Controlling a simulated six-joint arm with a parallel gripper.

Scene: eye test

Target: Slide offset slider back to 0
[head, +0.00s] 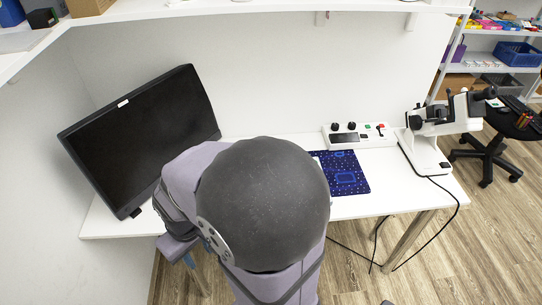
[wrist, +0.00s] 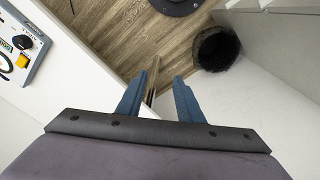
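No slider can be made out with certainty in either view. A white control box (head: 358,136) with dark knobs, a dark display and a red control stands at the back of the white table. In the wrist view, a panel (wrist: 33,28) with a black knob and a yellow control shows at the upper left, cut off by the picture edge. I cannot tell whether it is the same box. My gripper (wrist: 165,84) has two blue fingers apart with nothing between them. In the head view my gripper (head: 188,260) is low at the table's front edge, away from the control box.
A black monitor (head: 145,135) stands at the left, a dark blue patterned mat (head: 350,180) lies near the box, and a white microscope (head: 428,150) stands at the right with cables. My arm hides the table's middle. A dark bin (wrist: 215,48) stands on the floor.

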